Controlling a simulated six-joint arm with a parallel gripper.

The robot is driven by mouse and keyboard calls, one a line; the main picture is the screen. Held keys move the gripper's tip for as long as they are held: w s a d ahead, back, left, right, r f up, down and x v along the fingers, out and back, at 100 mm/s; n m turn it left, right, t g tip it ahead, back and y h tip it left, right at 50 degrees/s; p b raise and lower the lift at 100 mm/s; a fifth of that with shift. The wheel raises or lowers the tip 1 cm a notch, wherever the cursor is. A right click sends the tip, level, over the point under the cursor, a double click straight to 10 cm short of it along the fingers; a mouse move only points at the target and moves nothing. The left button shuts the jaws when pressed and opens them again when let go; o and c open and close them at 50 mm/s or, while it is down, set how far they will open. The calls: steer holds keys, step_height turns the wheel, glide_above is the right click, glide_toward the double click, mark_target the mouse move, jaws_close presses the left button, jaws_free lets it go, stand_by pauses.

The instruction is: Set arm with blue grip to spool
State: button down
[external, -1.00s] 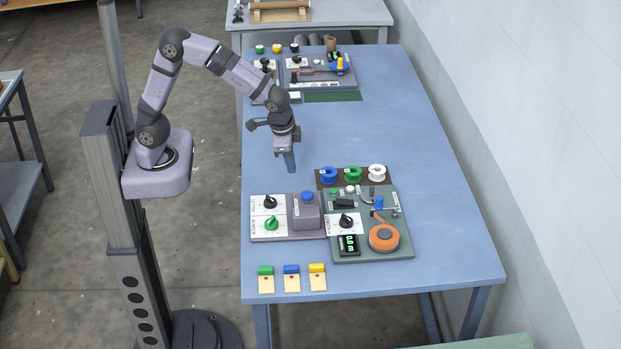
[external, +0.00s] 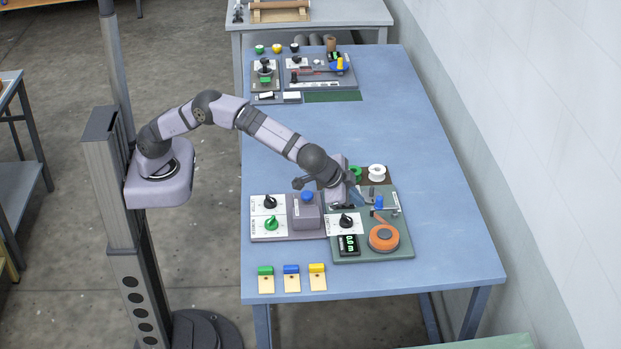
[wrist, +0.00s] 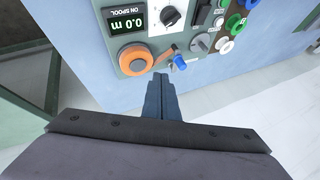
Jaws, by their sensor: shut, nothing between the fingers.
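The arm's blue grip (external: 379,202) stands up from the grey-green panel (external: 372,252), and it also shows in the wrist view (wrist: 180,63). Beside it is an orange round spool (external: 383,237), at the left in the wrist view (wrist: 135,58). Which mark the arm points at is too small to tell. My gripper (external: 361,202) is shut and empty, just left of the blue grip. In the wrist view its fingertips (wrist: 158,78) are close below the grip, with a visible gap.
A display (wrist: 127,22) reads 0.0 m. A black knob (external: 346,220) is on the panel, with green (external: 355,174) and white (external: 377,172) reels behind. A grey box with a blue button (external: 307,196) stands left. The table's right side is clear.

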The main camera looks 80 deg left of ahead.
stand_by(0.4)
steer(key=p+x, duration=0.4)
steer(key=x, duration=0.6)
steer(key=shift+w, duration=0.1)
steer(key=shift+w+a+r+p, duration=0.1)
steer(key=shift+w+a+p, duration=0.05)
steer(key=shift+a+p, duration=0.4)
steer(key=shift+w+a+r+p, duration=0.1)
steer(key=shift+w+a+p, duration=0.15)
steer(key=shift+a, duration=0.35)
steer(key=shift+w+a+f+p, duration=0.1)
steer(key=shift+a+p, duration=0.1)
steer(key=shift+a, duration=0.2)
steer(key=shift+w+a+f+p, duration=0.1)
steer(key=shift+a+p, duration=0.1)
steer(key=shift+a, duration=0.15)
